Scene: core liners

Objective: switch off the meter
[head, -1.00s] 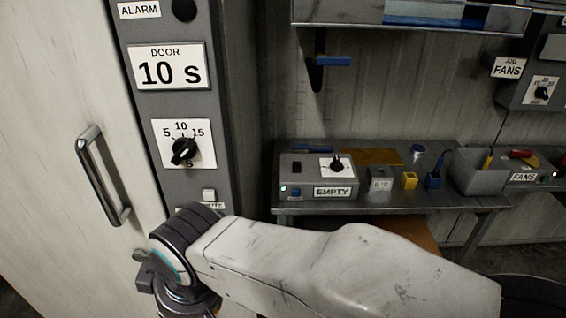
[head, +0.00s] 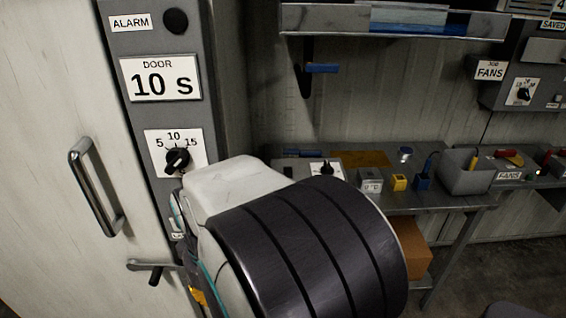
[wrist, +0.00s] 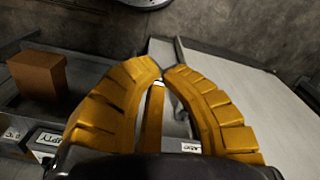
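The meter, which I take to be the grey box (head: 325,169) on the bench, shows only its top and a black knob on a white plate in the head view. My arm hides its front. In the wrist view, an upside-down label (wrist: 47,138) reading EMPTY shows at the lower left. My gripper (wrist: 168,70) has yellow ribbed fingers whose tips almost meet, with nothing seen held. In the head view only a bit of yellow shows below my arm, beside the door panel. The gripper is apart from the meter.
A door with a handle (head: 95,187) and a grey panel with a 10 s sign (head: 160,80) and dial (head: 177,160) stand at the left. A shelf (head: 400,22) hangs above; a cardboard box (wrist: 38,75) is below.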

